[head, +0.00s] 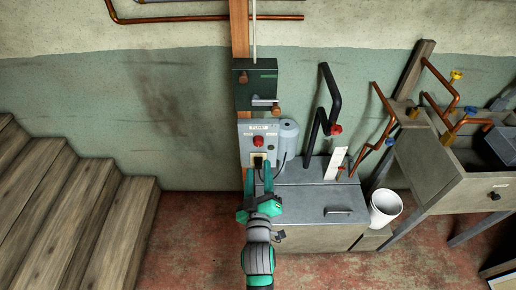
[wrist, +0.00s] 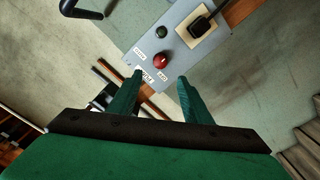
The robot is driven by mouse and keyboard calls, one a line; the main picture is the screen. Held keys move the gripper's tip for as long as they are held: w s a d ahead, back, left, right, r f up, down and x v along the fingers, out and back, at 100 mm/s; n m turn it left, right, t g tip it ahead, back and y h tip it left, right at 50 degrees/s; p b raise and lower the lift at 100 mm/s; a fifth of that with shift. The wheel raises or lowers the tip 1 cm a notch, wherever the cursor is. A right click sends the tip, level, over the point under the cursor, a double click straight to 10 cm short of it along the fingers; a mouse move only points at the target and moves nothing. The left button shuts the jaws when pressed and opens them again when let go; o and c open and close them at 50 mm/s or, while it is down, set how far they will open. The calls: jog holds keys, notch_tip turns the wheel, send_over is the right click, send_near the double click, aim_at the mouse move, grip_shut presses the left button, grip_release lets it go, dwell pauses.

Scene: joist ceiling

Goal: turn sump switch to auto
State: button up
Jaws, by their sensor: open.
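A grey control panel (head: 245,150) with a label that reads PUMP is on the wooden post. A red round knob (head: 258,141) sits under that label, with a small label on each side; their words are too small to read for sure. The red knob also shows in the wrist view (wrist: 160,61), and which way it is set cannot be told. A cream plate with a black fitting (wrist: 200,22) and a dark round button (wrist: 163,32) are on the same panel. My gripper (head: 259,172) is open and empty in front of the panel's lower part; its fingertips appear apart from the knob.
A dark green box (head: 254,80) with a lever is above the panel. A grey cylinder (head: 288,135) stands close on the right, over a grey chest (head: 310,203). A black bent handle (head: 318,115) and white bucket (head: 385,207) are farther right. Wooden stairs (head: 60,210) are left.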

aim_at(258, 144)
jog(key=w, duration=1)
jog(key=shift+w, duration=0.1)
jog(key=c, duration=1.1)
